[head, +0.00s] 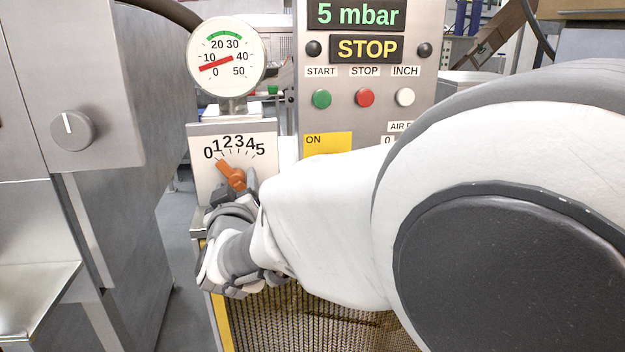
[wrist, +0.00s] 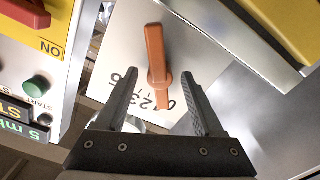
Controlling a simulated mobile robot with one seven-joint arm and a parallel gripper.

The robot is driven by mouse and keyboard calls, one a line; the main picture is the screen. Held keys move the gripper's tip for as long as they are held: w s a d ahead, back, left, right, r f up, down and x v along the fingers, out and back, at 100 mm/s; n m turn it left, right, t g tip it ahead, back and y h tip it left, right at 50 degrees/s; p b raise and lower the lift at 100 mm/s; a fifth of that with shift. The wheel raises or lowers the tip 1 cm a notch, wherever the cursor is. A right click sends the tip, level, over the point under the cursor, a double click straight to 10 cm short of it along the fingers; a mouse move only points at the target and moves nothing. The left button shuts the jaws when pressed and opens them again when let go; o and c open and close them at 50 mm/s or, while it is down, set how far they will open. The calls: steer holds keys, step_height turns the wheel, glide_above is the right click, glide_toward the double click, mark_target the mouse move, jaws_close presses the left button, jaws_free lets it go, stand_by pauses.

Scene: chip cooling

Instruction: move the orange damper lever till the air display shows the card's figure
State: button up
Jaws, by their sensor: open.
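The orange damper lever (head: 236,178) sits on a white plate (head: 262,146) with a scale from 0 to 5. Its pointer end leans up and left, near the 0 to 1 end. The air display (head: 357,14) reads 5 mbar in green. My gripper (head: 238,187) is at the lever. In the wrist view my gripper (wrist: 160,76) is open, with one finger on each side of the lever (wrist: 155,50) and visible gaps. I cannot make out a card with a figure; my arm covers the lower right of the panel.
A round gauge (head: 227,57) above the plate has its red needle between 0 and 10. A lit STOP sign (head: 367,49) and green, red and white buttons (head: 364,97) are on the panel. A grey cabinet with a knob (head: 72,130) stands close at left.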

steer(key=shift+w+a, duration=0.15)
steer(key=shift+w, duration=0.45)
jaws_close()
